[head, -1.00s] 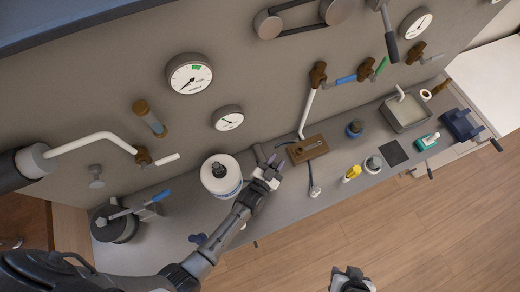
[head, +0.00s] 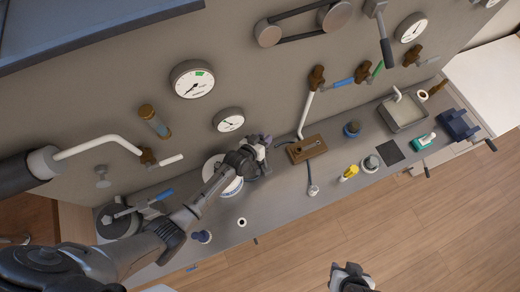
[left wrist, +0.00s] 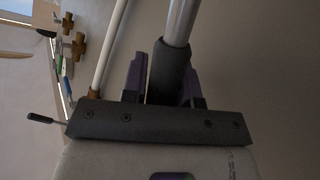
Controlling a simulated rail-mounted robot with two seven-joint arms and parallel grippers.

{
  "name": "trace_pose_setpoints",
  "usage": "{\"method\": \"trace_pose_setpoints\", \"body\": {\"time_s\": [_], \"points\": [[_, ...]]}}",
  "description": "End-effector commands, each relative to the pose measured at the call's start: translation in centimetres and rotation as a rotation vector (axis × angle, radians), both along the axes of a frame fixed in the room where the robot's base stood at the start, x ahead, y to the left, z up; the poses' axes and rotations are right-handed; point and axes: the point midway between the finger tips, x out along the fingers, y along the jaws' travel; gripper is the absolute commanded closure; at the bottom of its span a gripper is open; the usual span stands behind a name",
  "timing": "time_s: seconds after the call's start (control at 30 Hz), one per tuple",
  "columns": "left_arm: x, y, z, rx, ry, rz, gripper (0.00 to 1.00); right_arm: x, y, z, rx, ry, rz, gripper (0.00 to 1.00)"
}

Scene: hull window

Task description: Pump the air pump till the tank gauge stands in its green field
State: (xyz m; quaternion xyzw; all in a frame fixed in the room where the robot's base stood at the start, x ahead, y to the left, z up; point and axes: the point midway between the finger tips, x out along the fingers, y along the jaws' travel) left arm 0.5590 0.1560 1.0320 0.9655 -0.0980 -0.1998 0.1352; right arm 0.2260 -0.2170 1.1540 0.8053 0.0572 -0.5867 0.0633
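The gauge with a green field (head: 192,79) is on the wall in the head view. Its needle points down-left, away from the green at its upper right. A brown box (head: 307,149) with a slot stands on the bench. My left gripper (head: 266,141) is left of this box, above the bench. In the left wrist view a metal rod with a dark sleeve (left wrist: 171,72), seemingly a lever handle, is between my purple left fingers (left wrist: 165,85); firm contact on both sides is unclear. My right gripper (head: 350,277) is at the bottom edge, away from the bench.
A white canister (head: 232,188) is mostly hidden beneath my left arm. A smaller gauge (head: 228,120) and a white pipe (head: 306,112) with brown valves (head: 317,78) are nearby. The floor in front is clear.

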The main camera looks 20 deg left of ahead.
Motion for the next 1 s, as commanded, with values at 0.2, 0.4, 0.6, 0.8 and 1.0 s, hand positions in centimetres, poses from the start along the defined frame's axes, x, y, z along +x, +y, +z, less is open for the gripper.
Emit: {"method": "trace_pose_setpoints", "body": {"time_s": [0.2,0.4,0.6,0.8,1.0], "points": [[-0.1,-0.1,-0.1,0.003,0.003,-0.001,0.53,0.0,-0.1,0.0,-0.003,0.0,0.002,0.57],[-0.1,-0.1,0.0,0.002,0.0,-0.001,0.47,0.0,-0.1,0.1,-0.002,-0.001,0.001,0.57],[-0.5,0.0,0.3,0.003,0.0,-0.001,0.47,0.0,0.0,0.7,-0.001,-0.001,0.0,0.57],[-1.9,0.4,1.0,0.003,0.0,-0.001,0.47,0.0,0.1,2.0,0.003,-0.002,-0.002,0.57],[-3.3,0.8,1.5,0.002,0.0,-0.001,0.47,0.0,0.2,3.2,0.007,-0.002,-0.004,0.57]]}}
